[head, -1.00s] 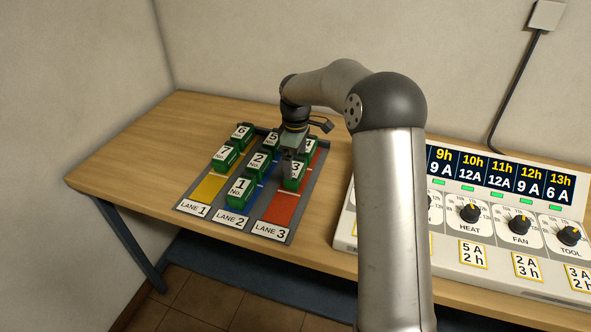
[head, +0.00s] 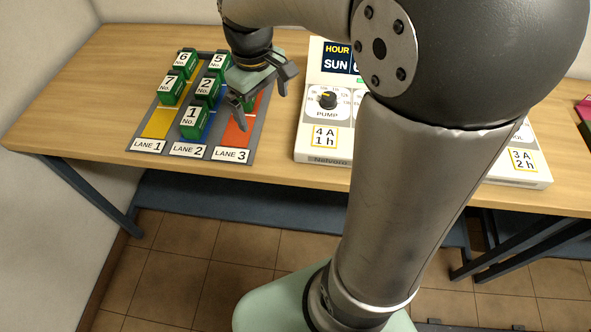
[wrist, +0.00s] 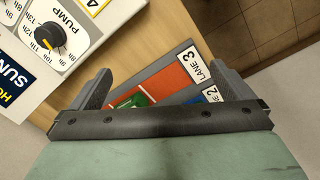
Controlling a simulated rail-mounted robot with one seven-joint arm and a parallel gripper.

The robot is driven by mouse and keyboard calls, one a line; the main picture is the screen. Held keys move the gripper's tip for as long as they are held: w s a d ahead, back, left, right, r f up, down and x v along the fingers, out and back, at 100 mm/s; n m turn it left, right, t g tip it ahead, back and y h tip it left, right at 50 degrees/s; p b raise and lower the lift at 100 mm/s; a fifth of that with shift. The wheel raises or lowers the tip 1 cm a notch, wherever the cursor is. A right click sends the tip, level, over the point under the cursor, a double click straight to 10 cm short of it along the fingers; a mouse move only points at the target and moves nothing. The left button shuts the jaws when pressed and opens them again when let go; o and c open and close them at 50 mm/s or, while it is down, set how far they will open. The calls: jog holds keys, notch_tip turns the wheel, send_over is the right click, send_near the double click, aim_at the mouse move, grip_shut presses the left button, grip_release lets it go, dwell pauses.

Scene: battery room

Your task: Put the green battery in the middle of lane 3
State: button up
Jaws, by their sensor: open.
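A grey tray (head: 252,137) on the table has a yellow lane 1 (head: 157,122), a blue lane 2 (head: 208,126) and a red lane 3 (head: 236,135). Several green batteries stand in it: No. 6 (head: 186,65) and No. 7 (head: 171,90) in lane 1, and No. 5 (head: 218,66), No. 2 (head: 207,91) and No. 1 (head: 194,122) in lane 2. A green battery in lane 3 (head: 250,104) is mostly hidden behind my gripper (head: 262,95); its number is hidden. My gripper is open and empty above lane 3. The wrist view shows part of a green battery (wrist: 139,99) beyond the gripper bar.
A white control panel (head: 318,157) with knobs and a display stands close to the right of the tray. The wooden table (head: 80,100) is clear to the left. The tray's front edge lies near the table edge.

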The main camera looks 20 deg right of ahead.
jog(key=s+f+m, duration=0.2)
jog(key=s, duration=0.6)
jog(key=s+f+m, duration=0.3)
jog(key=s, duration=0.5)
jog(key=shift+s+d+y, duration=0.2)
jog(key=shift+d+y, duration=0.05)
jog(key=shift+y, duration=0.15)
